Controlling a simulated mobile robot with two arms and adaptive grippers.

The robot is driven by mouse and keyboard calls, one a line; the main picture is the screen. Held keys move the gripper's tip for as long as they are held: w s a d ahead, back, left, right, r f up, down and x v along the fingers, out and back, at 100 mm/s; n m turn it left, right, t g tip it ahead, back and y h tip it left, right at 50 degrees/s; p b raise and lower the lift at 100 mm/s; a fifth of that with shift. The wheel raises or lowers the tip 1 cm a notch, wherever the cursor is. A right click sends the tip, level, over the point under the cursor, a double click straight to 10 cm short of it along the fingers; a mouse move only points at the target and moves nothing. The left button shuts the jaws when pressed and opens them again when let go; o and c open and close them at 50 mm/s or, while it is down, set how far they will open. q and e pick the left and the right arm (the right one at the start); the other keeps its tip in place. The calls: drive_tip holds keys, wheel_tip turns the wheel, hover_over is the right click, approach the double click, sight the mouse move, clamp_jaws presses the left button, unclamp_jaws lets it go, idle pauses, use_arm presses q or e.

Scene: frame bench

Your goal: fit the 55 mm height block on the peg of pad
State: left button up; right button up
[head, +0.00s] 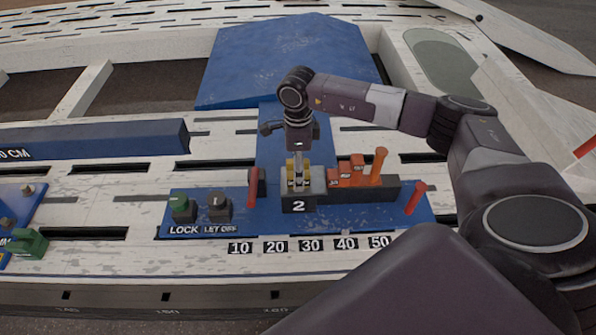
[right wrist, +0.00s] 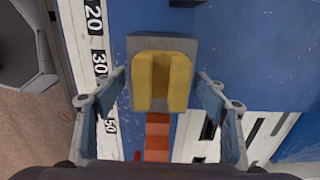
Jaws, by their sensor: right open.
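No block with a readable 55 mm mark shows. An orange peg (head: 378,165) and a red peg (head: 415,198) stand to the right. My left gripper is out of view.
Red stepped blocks (head: 346,174) stand beside the grey block, close to my fingers. A long blue bar (head: 90,144) lies farther left on the slotted bench.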

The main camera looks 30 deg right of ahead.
wheel_tip(320, 180, up, 11)
drive_tip(key=shift+f, duration=0.15)
idle(0.6)
